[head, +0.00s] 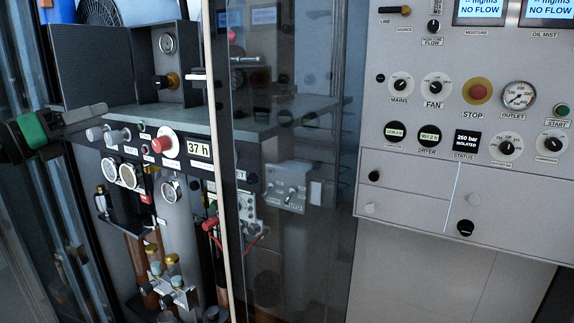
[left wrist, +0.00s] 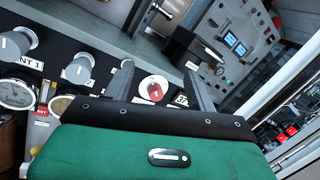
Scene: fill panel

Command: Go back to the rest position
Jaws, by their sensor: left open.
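My left gripper (head: 92,113) reaches in from the left edge of the head view, with a green body and grey fingers. Its fingers lie in front of the fill panel (head: 125,200), up and left of the red-centred knob (head: 166,143). In the left wrist view the two fingers (left wrist: 158,85) stand apart with nothing gripped between them. The red-and-white knob (left wrist: 154,89) shows beyond the gap; whether the fingers touch anything is hard to tell. My right gripper is in neither view.
Grey knobs (head: 95,135) and gauges (head: 127,175) sit close below the gripper. A grey shelf (head: 215,124) juts out above them. A glass door (head: 290,220) stands right of the panel, then a white control panel (head: 420,110) with a red stop button (head: 478,92).

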